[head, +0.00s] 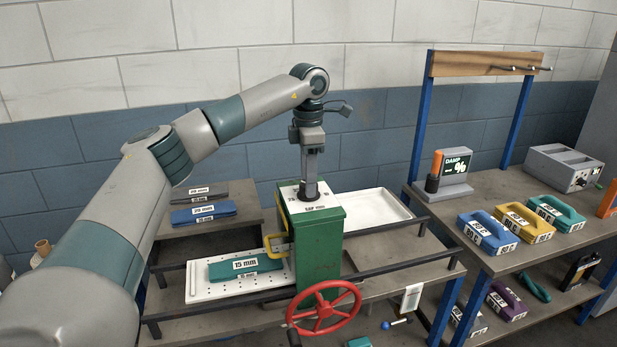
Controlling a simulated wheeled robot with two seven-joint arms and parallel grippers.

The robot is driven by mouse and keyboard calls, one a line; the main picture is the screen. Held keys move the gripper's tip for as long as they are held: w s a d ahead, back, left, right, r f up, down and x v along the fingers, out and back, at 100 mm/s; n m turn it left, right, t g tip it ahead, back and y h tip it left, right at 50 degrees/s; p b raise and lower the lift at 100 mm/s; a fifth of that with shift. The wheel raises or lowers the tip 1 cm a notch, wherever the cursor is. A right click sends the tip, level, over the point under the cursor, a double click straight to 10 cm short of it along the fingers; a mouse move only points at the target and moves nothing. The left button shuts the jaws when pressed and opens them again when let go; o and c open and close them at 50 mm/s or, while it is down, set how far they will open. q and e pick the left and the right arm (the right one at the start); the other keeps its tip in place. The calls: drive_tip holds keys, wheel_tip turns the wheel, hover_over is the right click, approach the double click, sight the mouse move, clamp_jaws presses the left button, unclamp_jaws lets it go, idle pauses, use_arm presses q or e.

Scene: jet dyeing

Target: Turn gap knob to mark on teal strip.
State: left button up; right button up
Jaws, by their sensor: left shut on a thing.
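My left gripper (309,192) points straight down over the top of the green machine housing (319,245) and is shut on the gap knob, which it mostly hides. A white dial plate with dark marks (293,193) surrounds the knob on the housing top; I cannot read where the knob points. The teal strip (246,267), labelled 15 mm, lies on a white perforated plate (197,286) at the left of the housing. My right gripper does not show.
A red handwheel (324,308) is on the housing's front. Blue and grey strips (203,213) lie at the back left. The right bench holds blue, yellow and teal handled blocks (487,232), a damp-% display (457,163) and a grey box (562,167).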

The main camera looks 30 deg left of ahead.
use_arm(q)
drive_tip(key=m+p, duration=0.1)
drive_tip(key=m, duration=0.4)
drive_tip(key=shift+r+m, duration=0.15)
drive_tip(key=shift+m, duration=0.15)
drive_tip(key=m, duration=0.8)
drive_tip(key=shift+p, duration=0.35)
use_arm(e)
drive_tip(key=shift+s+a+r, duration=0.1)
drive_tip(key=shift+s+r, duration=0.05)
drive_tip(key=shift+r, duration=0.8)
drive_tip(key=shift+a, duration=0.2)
use_arm(q)
drive_tip(key=o, duration=1)
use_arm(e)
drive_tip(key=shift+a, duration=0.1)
use_arm(q)
drive_tip(key=shift+o, duration=0.2)
